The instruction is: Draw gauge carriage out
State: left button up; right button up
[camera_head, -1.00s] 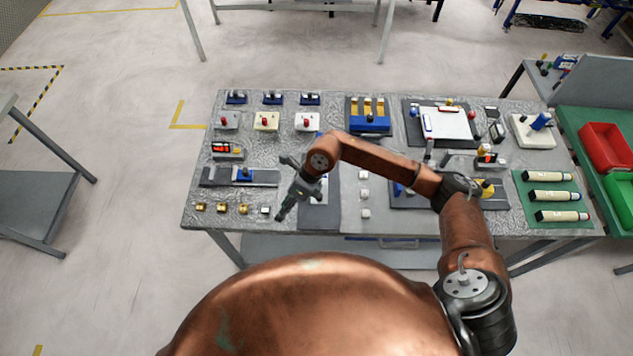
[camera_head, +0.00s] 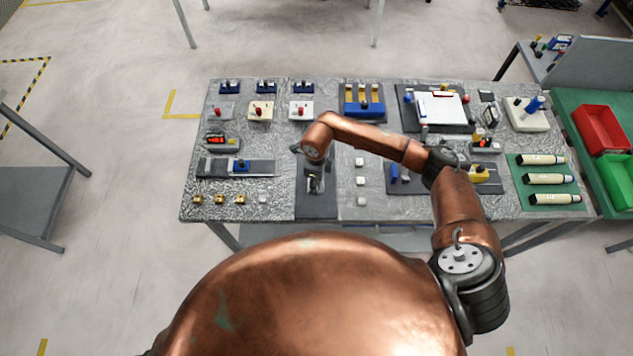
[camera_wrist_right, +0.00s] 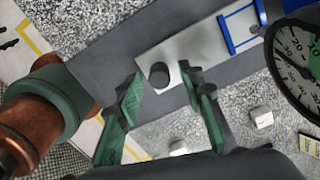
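In the right wrist view, the gauge carriage is a pale plate (camera_wrist_right: 188,50) with a black knob (camera_wrist_right: 159,75), lying along a dark grey base (camera_wrist_right: 90,45). A blue frame (camera_wrist_right: 240,28) crosses the plate, and a round dial gauge (camera_wrist_right: 295,60) shows at the right edge. My right gripper (camera_wrist_right: 166,80) is open, its green-padded fingers on either side of the knob in the picture. I cannot tell whether they touch it. In the head view my right gripper (camera_head: 313,182) is over the dark base (camera_head: 316,207), and my arm hides most of the carriage. My left gripper is not in view.
A slide with a blue block (camera_head: 240,166) lies left of the base, with several small brass pieces (camera_head: 221,199) in front. Small white blocks (camera_head: 360,181) stand close on the right. A blue-and-grey fixture (camera_head: 394,178) is farther right.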

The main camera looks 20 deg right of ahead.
jog(key=shift+c, duration=0.3)
grip_shut()
dwell(0.5)
